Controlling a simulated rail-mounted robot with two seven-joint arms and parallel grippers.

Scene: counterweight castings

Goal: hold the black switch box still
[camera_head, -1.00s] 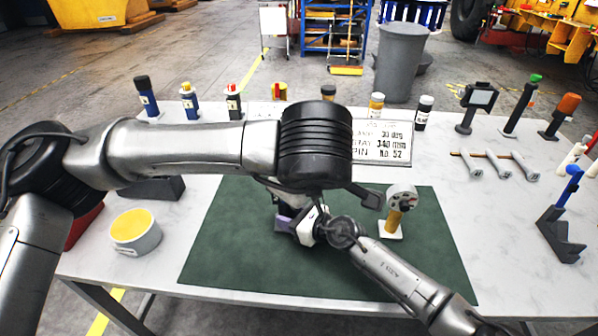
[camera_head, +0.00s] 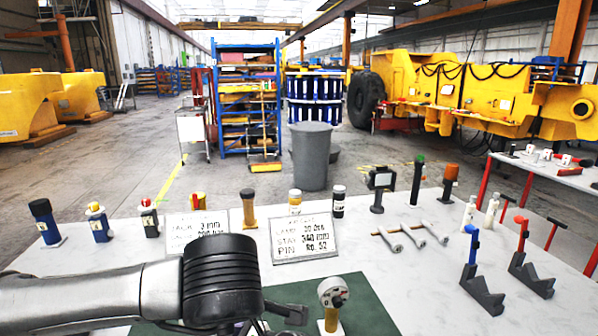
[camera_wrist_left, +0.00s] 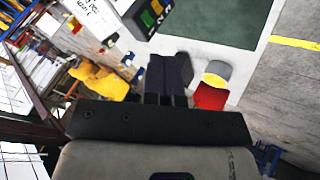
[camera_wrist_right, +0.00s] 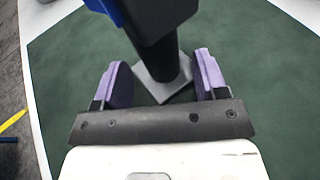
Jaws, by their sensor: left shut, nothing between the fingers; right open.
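A black box with green, orange and yellow buttons (camera_wrist_left: 150,18), which looks like the switch box, shows at the top of the left wrist view, cut off by the edge. My left gripper (camera_wrist_left: 166,72) is shut and empty, apart from the box and below it in that picture. In the right wrist view my right gripper (camera_wrist_right: 163,80) is open. Its purple fingers appear on either side of a black upright thing (camera_wrist_right: 157,45) with a blue part, standing on a grey square plate. I cannot tell whether this is the same switch box.
A round gauge on a yellow post (camera_head: 332,292) stands on the green mat (camera_head: 365,300). Two sign boards, one readable sign (camera_head: 303,238) among them, and several bottles and tools stand along the table's back. A blue-handled stand (camera_head: 480,285) is at the right.

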